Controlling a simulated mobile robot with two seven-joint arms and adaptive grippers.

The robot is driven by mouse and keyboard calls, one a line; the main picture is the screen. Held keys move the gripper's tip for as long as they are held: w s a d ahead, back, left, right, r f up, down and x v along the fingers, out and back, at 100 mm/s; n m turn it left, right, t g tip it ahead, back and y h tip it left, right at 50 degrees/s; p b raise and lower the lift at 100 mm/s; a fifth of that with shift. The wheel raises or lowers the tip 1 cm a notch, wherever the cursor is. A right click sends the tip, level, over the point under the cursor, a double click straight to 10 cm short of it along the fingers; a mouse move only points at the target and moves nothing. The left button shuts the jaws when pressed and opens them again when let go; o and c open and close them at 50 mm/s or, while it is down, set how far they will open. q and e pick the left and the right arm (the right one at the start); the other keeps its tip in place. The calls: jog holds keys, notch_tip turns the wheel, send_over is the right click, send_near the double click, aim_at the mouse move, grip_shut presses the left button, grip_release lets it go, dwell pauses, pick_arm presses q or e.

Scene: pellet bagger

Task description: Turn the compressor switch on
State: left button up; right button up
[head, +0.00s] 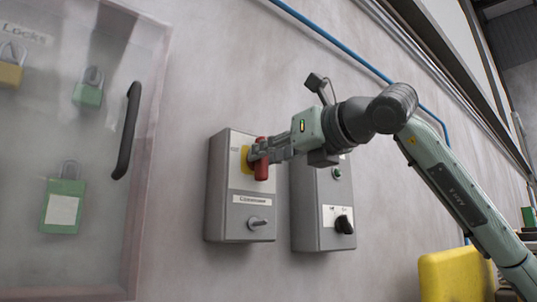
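A grey control box (226,190) on the wall carries a label (250,199) that seems to read "Compressor". On its upper part is a red handle (262,170) on a yellow plate (245,160). Below the label is a small grey knob switch (257,222). My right gripper (262,153) reaches in from the right and its fingertips are at the red handle, covering its middle. Red shows above and below the fingers. Whether they are closed on the handle cannot be told. My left gripper is not in view.
A second grey box (304,215) with a green button (337,173) and a black knob (344,224) is just right, below my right arm. A clear-fronted lock cabinet (100,259) with a black handle (127,130) is at left. A yellow object (450,276) stands lower right.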

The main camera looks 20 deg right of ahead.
jog(key=shift+o, duration=0.6)
jog(key=v, duration=1.2)
